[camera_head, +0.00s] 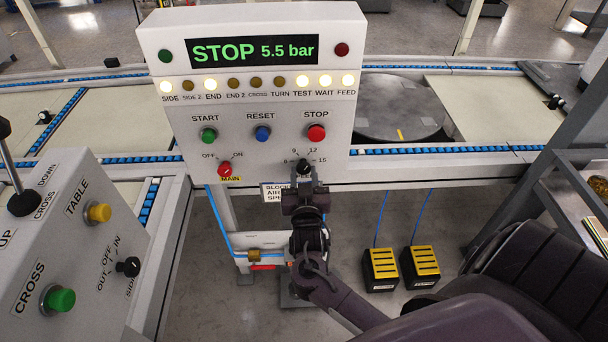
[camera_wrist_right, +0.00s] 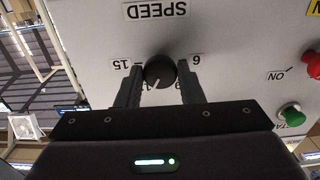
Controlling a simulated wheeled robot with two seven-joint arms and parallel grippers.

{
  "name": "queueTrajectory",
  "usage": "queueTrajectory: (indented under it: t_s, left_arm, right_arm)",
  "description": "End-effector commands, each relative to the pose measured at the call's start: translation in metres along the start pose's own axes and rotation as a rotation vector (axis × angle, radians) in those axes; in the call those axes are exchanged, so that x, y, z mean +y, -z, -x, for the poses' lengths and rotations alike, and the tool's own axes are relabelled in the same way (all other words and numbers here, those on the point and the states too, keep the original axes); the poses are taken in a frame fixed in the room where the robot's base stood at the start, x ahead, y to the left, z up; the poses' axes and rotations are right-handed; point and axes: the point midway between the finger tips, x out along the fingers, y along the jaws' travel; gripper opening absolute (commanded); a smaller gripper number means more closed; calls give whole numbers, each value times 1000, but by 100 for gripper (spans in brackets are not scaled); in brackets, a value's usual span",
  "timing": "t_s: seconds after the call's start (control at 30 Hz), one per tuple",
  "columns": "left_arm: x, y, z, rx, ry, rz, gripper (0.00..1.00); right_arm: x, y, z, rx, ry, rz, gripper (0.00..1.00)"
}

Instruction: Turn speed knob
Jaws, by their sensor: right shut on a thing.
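The black speed knob (camera_head: 304,169) sits low on the right of the white control panel (camera_head: 260,150), inside a scale with 9, 12 and 15 around it. My right gripper (camera_head: 303,180) comes from below and is shut on the knob. In the right wrist view the knob (camera_wrist_right: 160,71) shows upside down between the two fingers of my right gripper (camera_wrist_right: 160,85), under the word SPEED. A white pointer line on it faces down and slightly left in that view, toward the numbers partly hidden by the fingers. My left gripper is not in view.
The red MAIN knob (camera_head: 225,169) is left of the speed knob. Green START (camera_head: 208,135), blue RESET (camera_head: 262,134) and red STOP (camera_head: 316,133) buttons are above. A display (camera_head: 252,51) reads STOP 5.5 bar. Yellow-black pedals (camera_head: 381,268) stand on the floor.

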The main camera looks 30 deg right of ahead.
Motion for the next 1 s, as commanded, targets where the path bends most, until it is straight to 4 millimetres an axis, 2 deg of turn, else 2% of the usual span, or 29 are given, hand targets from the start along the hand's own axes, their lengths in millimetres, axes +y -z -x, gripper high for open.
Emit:
queueTrajectory:
  t_s: [0.27,0.7,1.0]
  left_arm:
    - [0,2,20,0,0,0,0]
    - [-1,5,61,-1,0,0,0]
    - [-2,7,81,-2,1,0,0]
  right_arm:
    - [0,4,0,-2,0,140,11]
    - [1,4,0,-2,1,545,11]
    - [1,3,0,-1,2,800,11]
